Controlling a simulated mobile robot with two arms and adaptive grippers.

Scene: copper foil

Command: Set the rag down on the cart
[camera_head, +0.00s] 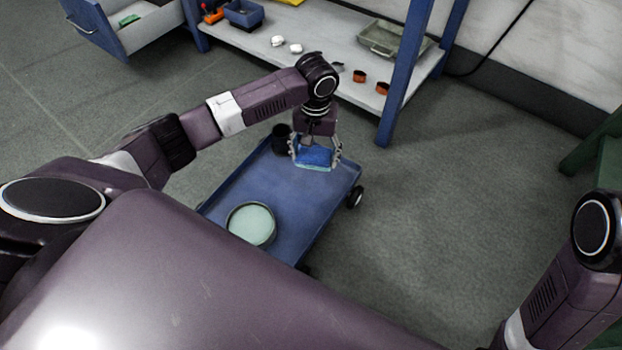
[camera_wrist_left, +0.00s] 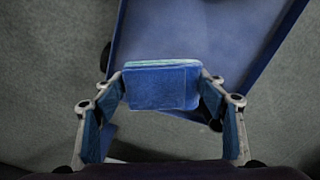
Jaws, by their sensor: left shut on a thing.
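The rag is a folded blue cloth (camera_head: 314,157) with a paler edge, between the fingers of my left gripper (camera_head: 315,160). In the left wrist view the rag (camera_wrist_left: 162,86) lies between the two fingertips of the left gripper (camera_wrist_left: 162,88), which is shut on it. The blue cart (camera_head: 290,222) is under and beside it. The rag is over the cart's far right part; I cannot tell whether it touches the tray. The cart's surface also shows in the left wrist view (camera_wrist_left: 190,30). My right gripper is out of view; only part of that arm shows at the right.
A round container with pale green contents (camera_head: 251,223) stands on the cart's near part. A shelf with blue posts (camera_head: 405,75) stands behind. Grey floor right of the cart is clear.

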